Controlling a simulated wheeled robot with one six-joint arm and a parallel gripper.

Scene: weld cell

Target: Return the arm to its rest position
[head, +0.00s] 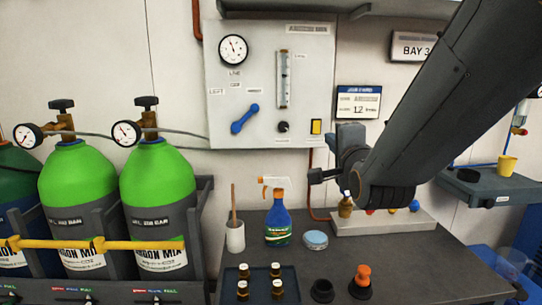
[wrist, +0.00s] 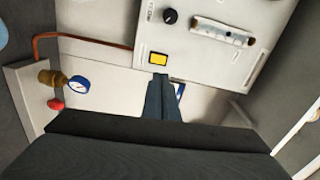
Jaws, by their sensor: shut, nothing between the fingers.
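My arm reaches in from the upper right of the head view. My gripper (head: 312,177) is above the back of the dark bench, in front of the wall and below the grey control panel (head: 268,120). Its fingers point left. In the wrist view the fingers (wrist: 160,78) are closed together, with nothing held between them. They overlap the lower edge of the panel in that view, close to its yellow switch (wrist: 158,59). My arm and wrist hide part of the wall and part of the pale block (head: 375,226) at the bench's back.
On the bench (head: 420,270) stand a blue spray bottle (head: 277,225), a white cup with a stick (head: 235,236), a round blue-lidded tin (head: 316,240) and a tray (head: 233,275) of small bottles. Green gas cylinders (head: 155,180) stand left. A shelf (head: 490,187) is at right.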

